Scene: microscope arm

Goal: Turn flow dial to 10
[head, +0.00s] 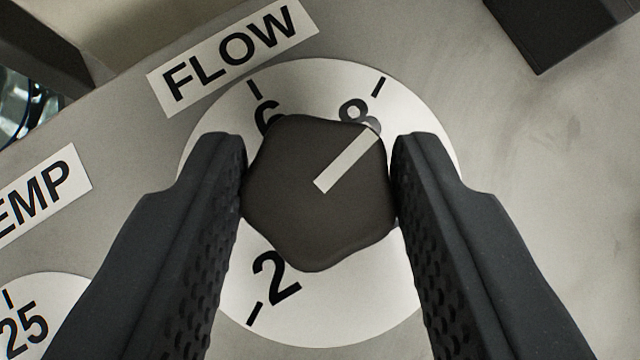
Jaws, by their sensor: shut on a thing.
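The flow dial's dark knob (310,215) sits on a round white scale plate (350,305) under the FLOW label (232,55). The knob's pale pointer line (345,160) points up and right, ending beside the 8, a little clockwise of its tick mark. The numbers 2, 6 and 8 show at least in part; the 6 and 8 are partly covered by the knob. My gripper (319,185) is shut on the knob, with one dark finger touching its left side and one its right. The fingers hide the 4 and 10 areas of the scale.
A second white dial plate (40,310) marked 25 lies at the lower left, under a partly cut-off label reading EMP (40,195). A dark block (560,30) stands at the upper right. The grey panel at right is bare.

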